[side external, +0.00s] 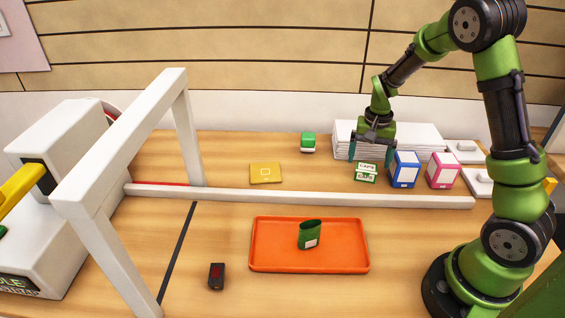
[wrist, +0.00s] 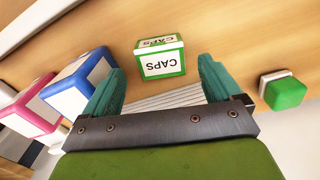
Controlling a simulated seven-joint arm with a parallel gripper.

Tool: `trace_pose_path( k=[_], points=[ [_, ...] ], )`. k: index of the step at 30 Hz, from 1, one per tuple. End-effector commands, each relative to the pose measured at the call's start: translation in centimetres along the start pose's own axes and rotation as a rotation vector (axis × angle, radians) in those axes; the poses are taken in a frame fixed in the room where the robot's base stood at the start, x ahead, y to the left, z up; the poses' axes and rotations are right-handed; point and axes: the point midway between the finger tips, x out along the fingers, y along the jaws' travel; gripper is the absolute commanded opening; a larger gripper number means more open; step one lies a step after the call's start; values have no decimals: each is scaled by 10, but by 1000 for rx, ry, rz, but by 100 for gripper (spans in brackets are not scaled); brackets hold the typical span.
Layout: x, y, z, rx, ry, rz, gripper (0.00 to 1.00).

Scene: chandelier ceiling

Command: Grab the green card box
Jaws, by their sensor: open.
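A green and white card box marked CAPS (side external: 366,173) stands on the table, just in front of a stack of white paper. In the wrist view the CAPS box (wrist: 161,59) appears ahead of my fingertips, between their lines and apart from them. My gripper (side external: 373,150) points down beside the paper stack, behind and above the box. In the wrist view my gripper (wrist: 160,85) shows two teal fingers spread wide with nothing between them.
A blue box (side external: 404,170) and a pink box (side external: 443,170) stand right of the CAPS box. The paper stack (side external: 425,137) is behind. A small green block (side external: 308,141) and a yellow card (side external: 265,173) lie left. A white rail (side external: 300,197) runs in front, before an orange tray (side external: 270,258).

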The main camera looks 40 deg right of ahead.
Motion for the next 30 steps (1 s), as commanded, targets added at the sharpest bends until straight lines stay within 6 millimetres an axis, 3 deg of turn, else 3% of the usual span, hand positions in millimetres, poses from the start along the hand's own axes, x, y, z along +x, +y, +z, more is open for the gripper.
trace_pose_path(
  k=[7,17,27,30],
  points=[
    [37,-1,1,0,-4,4,92],
    [44,-2,1,0,-2,1,90],
    [43,-2,1,0,-1,1,38],
    [43,-2,1,0,-1,1,35]
  ],
)
